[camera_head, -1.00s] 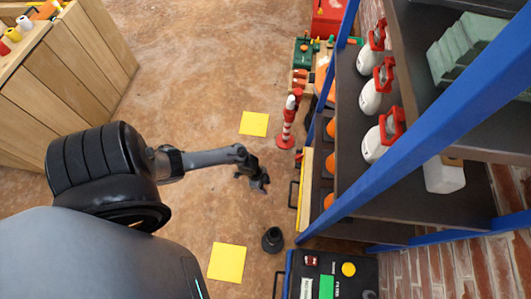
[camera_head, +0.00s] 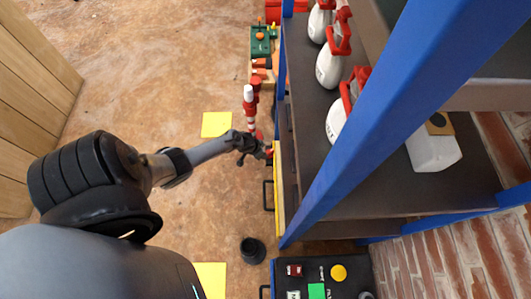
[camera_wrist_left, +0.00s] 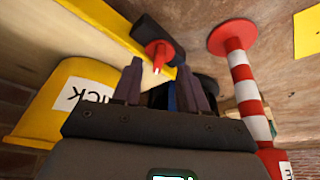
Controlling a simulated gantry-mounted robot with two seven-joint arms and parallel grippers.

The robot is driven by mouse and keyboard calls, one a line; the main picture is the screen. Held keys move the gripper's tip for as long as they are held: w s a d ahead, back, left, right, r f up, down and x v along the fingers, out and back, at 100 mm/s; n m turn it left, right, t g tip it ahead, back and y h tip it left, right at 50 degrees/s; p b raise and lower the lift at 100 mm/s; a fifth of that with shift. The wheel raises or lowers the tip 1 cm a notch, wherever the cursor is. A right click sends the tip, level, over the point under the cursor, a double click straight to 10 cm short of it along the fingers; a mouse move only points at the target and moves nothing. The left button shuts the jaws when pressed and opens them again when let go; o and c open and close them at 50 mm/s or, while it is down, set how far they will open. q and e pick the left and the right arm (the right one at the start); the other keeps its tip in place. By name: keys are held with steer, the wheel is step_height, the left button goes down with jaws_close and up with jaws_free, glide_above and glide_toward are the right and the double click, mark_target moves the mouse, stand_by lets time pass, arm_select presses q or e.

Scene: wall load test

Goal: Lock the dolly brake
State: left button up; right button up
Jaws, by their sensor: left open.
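My left gripper (camera_head: 264,152) is at the left edge of the blue-framed shelf, beside a long yellow strip (camera_head: 278,195). In the left wrist view its two dark fingers (camera_wrist_left: 160,85) are apart with nothing gripped. Just beyond them is a black block with a red lever-like piece (camera_wrist_left: 160,52), on a yellow-edged pale board (camera_wrist_left: 105,25). This may be the dolly brake, but I cannot be sure. The fingertips look close to the red piece; contact cannot be told. My right gripper is out of view.
A red-and-white striped post (camera_wrist_left: 243,85) stands close beside the gripper. A yellow bin (camera_wrist_left: 55,95) is on the other side. The shelf (camera_head: 330,190) holds white bottles with red tops. A black cup-like object (camera_head: 252,250) and yellow squares (camera_head: 216,124) lie on open floor.

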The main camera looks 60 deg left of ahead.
mark_target(270, 153)
arm_select(q)
steer(key=b+x, duration=0.1)
steer(key=x, duration=0.1)
steer(key=b+x, duration=0.2)
steer(key=w+b+x, duration=0.1)
steer(key=x, duration=0.1)
steer(key=shift+w+a+b, duration=0.1)
steer(key=shift+a+b, duration=0.2)
steer(key=shift+b, duration=0.1)
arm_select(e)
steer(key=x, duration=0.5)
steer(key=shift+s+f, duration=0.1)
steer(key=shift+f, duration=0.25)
arm_select(q)
steer(key=shift+d, duration=0.1)
steer(key=c, duration=0.3)
jaws_close()
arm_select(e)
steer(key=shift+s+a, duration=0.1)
